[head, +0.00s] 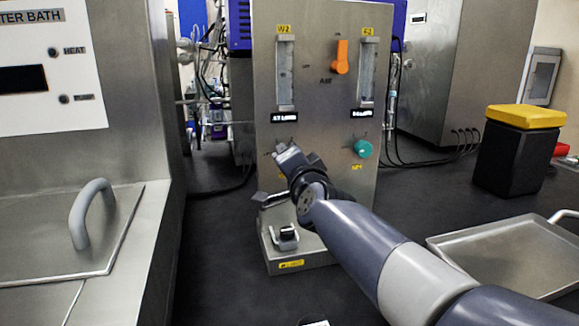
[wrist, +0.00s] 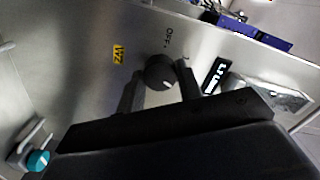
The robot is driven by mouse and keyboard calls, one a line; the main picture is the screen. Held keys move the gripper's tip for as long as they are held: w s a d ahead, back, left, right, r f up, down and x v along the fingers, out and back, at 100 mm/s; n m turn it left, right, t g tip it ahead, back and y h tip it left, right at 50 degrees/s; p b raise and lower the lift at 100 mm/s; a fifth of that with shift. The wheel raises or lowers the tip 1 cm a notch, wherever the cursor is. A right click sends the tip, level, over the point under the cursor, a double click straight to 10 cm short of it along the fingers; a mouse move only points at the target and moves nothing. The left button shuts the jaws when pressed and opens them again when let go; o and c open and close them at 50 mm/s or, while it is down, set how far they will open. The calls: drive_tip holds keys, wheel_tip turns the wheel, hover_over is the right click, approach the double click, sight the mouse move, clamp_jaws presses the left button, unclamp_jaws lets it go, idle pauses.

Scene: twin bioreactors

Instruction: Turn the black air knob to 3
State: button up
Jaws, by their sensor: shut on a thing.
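The black air knob (wrist: 158,70) is on the metal panel (head: 315,120), beside an "OFF" mark and a yellow label. It shows between my two fingers in the wrist view, with a pale pointer line on its face; I cannot read which number it points to. My gripper (wrist: 160,84) is shut on this knob, one finger on each side. In the head view my gripper (head: 287,160) is at the left of the panel, below the left flow meter (head: 285,73), and hides the knob.
The panel also carries an orange knob (head: 340,57), a right flow meter (head: 367,73) and a teal knob (head: 363,148). A bracket (head: 285,237) sits below my gripper. A water bath with a handled lid (head: 90,212) stands left; a metal tray (head: 510,255) and a yellow-topped black bin (head: 515,150) are right.

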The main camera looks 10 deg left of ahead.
drive_tip(key=m+b, duration=0.2)
drive_tip(key=m, duration=1)
drive_tip(key=shift+m, duration=0.4)
idle(0.3)
drive_tip(key=o, duration=1)
drive_tip(key=v, duration=1)
drive_tip(key=shift+s+d, duration=0.2)
drive_tip(key=shift+s, duration=0.15)
drive_tip(key=shift+w, duration=0.1)
